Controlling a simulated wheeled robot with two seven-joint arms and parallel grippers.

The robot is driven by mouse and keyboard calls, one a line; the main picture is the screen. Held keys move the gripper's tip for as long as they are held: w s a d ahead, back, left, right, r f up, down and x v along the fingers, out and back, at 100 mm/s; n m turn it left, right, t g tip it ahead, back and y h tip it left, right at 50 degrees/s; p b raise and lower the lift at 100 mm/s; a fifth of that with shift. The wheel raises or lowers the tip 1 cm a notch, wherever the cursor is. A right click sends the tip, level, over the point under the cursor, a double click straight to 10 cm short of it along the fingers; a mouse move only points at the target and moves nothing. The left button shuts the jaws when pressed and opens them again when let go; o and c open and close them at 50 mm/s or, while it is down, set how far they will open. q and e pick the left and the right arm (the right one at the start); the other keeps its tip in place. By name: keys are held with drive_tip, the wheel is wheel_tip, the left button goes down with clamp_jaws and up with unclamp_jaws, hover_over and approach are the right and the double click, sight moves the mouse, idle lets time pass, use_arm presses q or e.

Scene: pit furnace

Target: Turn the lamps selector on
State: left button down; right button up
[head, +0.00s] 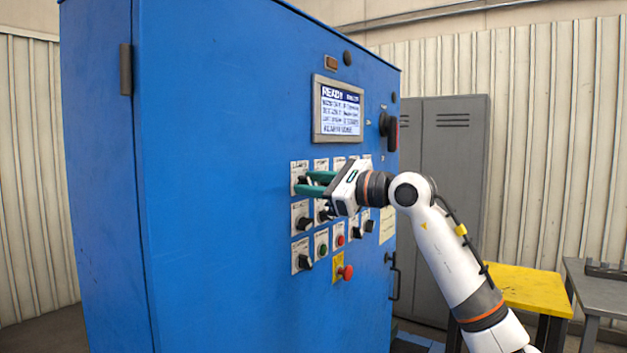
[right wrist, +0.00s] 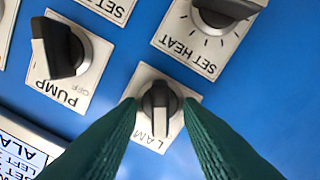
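The handle's pale mark points down in the right wrist view. In the head view its plate (head: 298,166) is the top left one on the blue cabinet. My right gripper (right wrist: 160,112) has its two green fingers apart, one on each side of the knob; narrow gaps seem to show, but I cannot tell whether they touch it. In the head view the right gripper (head: 304,184) reaches the panel from the right. My left gripper is out of view.
The pump selector (right wrist: 62,55) and set heat knob (right wrist: 222,15) are close by. A display (head: 338,109) reading READY is above. A red mushroom button (head: 345,272) sits lower on the cabinet (head: 220,130). A yellow table (head: 530,291) stands at the right.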

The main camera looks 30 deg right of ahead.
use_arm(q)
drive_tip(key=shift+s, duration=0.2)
use_arm(e)
clamp_jaws()
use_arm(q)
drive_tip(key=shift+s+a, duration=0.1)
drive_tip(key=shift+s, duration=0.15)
use_arm(e)
drive_tip(key=shift+m, duration=0.3)
drive_tip(key=m+p, duration=0.1)
drive_tip(key=m, duration=0.4)
drive_tip(key=shift+d+m, duration=0.1)
drive_tip(key=shift+m, duration=0.2)
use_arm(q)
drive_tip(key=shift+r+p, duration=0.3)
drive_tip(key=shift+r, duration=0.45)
use_arm(e)
drive_tip(key=m, duration=0.5)
drive_tip(key=shift+d+m, duration=0.1)
drive_tip(key=shift+m, duration=0.2)
